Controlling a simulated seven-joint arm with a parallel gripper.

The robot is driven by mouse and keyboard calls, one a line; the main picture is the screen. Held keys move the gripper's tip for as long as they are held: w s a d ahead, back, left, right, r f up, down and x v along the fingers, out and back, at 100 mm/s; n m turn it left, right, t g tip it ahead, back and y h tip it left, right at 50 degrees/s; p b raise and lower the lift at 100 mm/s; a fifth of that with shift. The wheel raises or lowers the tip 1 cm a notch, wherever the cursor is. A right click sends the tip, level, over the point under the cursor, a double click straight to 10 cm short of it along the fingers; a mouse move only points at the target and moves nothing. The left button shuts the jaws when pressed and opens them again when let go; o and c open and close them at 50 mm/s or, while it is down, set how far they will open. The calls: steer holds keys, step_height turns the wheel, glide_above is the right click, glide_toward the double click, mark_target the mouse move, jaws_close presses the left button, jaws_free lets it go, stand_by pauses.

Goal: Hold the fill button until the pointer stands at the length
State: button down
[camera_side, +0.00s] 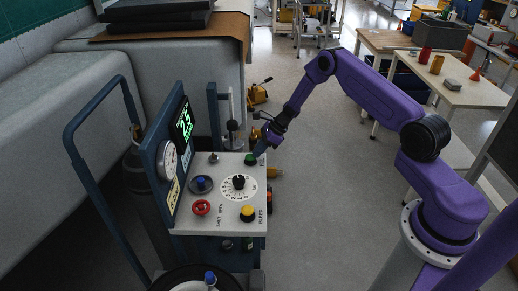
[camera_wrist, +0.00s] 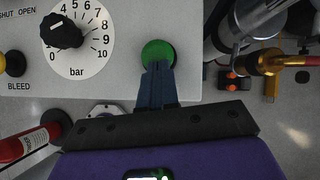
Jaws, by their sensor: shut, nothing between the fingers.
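The green button (camera_side: 250,159) is at the far right corner of the white panel, with a partly hidden label beside it. It also shows in the wrist view (camera_wrist: 158,50). My gripper (camera_side: 260,150) is shut and empty, its tips at the green button's edge; the wrist view shows the closed fingers (camera_wrist: 157,75) overlapping its lower part. I cannot tell whether the button is pressed down. A round white gauge (camera_side: 168,160) is on the upright blue panel; its pointer is too small to read. A green digital display (camera_side: 184,122) above it appears to read 2.5.
The panel holds a black selector knob (camera_wrist: 61,31) on a bar dial, a yellow BLEED button (camera_side: 248,213), a red knob (camera_side: 201,208) and a blue-topped knob (camera_side: 201,182). Brass and steel fittings (camera_wrist: 260,62) are right of the panel in the wrist view.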

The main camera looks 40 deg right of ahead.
steer(key=shift+a+f, duration=0.25)
steer(key=shift+f, duration=0.4)
steer(key=shift+a, duration=0.15)
steer(key=shift+w, duration=0.1)
stand_by(0.9)
steer(key=v, duration=1.5)
steer(key=shift+d, duration=0.2)
